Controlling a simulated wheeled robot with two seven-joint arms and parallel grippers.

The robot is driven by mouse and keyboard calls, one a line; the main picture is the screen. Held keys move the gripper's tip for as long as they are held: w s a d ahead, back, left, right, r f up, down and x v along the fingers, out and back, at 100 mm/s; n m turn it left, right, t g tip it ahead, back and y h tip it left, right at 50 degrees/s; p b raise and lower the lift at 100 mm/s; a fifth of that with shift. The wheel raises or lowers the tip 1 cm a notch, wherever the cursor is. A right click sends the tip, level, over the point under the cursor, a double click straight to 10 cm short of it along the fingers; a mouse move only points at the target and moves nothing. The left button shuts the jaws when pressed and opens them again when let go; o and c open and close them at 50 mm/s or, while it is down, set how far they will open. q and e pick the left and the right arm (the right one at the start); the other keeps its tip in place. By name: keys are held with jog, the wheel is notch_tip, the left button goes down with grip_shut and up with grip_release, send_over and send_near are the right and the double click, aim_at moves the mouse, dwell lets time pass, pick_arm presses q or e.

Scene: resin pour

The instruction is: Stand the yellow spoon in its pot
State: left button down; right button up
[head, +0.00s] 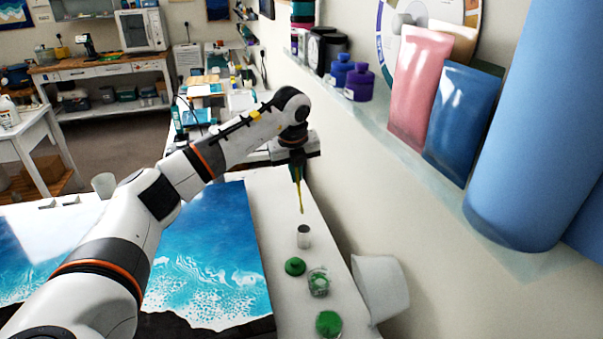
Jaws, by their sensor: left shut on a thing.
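My left gripper (296,170) is shut on the yellow spoon (300,197), which hangs down nearly upright below the fingers. A small silver-grey pot (304,236) stands on the white table strip, just below the spoon's lower end. The spoon's tip appears above the pot's rim and apart from it; exact depth between them is hard to tell. My right gripper does not show.
A blue and white resin picture (205,260) lies left of the pot. Nearer are a green lid (295,266), a clear jar with green (318,282) and another green piece (328,323). A white bucket (380,287) stands right, below a shelf with pouches (420,88).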

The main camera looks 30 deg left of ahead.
aim_at(298, 185)
pick_arm(q)
jog(key=b+x, duration=0.2)
jog(key=x, duration=0.1)
jog(key=d+b+x, duration=0.1)
jog(key=x, duration=0.1)
jog(key=shift+s+f, duration=0.35)
jog(key=b+x, duration=0.1)
jog(key=x, duration=0.1)
jog(key=s+b+x, duration=0.1)
jog(key=x, duration=0.1)
jog(key=shift+w+d+f+b, duration=0.1)
jog(key=shift+d+f+b, duration=0.05)
jog(key=shift+f+b, duration=0.2)
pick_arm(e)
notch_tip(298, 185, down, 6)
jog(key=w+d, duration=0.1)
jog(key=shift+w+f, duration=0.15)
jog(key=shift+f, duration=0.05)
pick_arm(q)
jog(key=c, duration=1.5)
grip_release()
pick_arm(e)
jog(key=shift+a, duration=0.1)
pick_arm(q)
jog(key=shift+r, duration=0.1)
